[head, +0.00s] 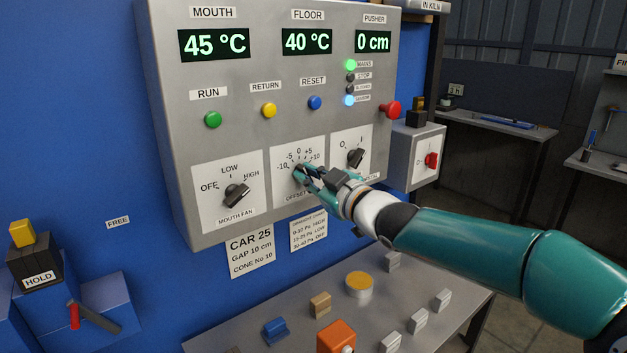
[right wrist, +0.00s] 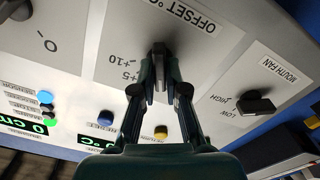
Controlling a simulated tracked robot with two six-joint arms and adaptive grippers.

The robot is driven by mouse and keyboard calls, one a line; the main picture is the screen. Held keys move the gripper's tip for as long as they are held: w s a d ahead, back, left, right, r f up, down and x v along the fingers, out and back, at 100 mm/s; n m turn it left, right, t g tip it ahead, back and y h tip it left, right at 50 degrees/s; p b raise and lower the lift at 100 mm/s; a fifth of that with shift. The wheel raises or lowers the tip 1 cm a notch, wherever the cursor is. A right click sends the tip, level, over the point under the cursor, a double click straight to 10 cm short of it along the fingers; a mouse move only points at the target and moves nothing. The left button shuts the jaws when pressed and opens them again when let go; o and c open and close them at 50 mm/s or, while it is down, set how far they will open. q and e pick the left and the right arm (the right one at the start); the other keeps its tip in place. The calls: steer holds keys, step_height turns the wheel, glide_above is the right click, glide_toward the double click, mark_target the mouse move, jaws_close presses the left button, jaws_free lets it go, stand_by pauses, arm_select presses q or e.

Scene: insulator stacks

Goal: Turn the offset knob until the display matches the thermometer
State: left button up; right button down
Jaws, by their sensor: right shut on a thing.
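The offset knob (head: 299,170) is a dark knob on a white plate marked -10 to +10, low in the middle of the grey control panel (head: 290,115). My right gripper (head: 308,175) is shut on it, with one finger on each side in the right wrist view (right wrist: 160,82). The knob (right wrist: 160,50) is partly hidden by the fingers, so its exact setting is hard to read. The mouth display (head: 213,43) reads 45 °C and the floor display (head: 307,41) reads 40 °C. I cannot make out a thermometer. My left gripper is not in view.
The mouth fan knob (head: 236,194) is left of the offset knob, and another rotary switch (head: 355,158) is right of it. A red pusher knob (head: 391,109) sticks out at the panel's right. Below, a grey table (head: 235,340) holds several small blocks.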

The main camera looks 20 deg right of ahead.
steer(key=shift+r+n, duration=0.25)
steer(key=shift+n, duration=0.05)
steer(key=c, duration=1.4)
jaws_free()
steer(key=shift+w, duration=0.1)
steer(key=shift+o, duration=1)
steer(key=shift+w+f, duration=0.1)
steer(key=shift+f, duration=0.05)
steer(key=shift+w+a+f, duration=0.1)
steer(key=v, duration=1.2)
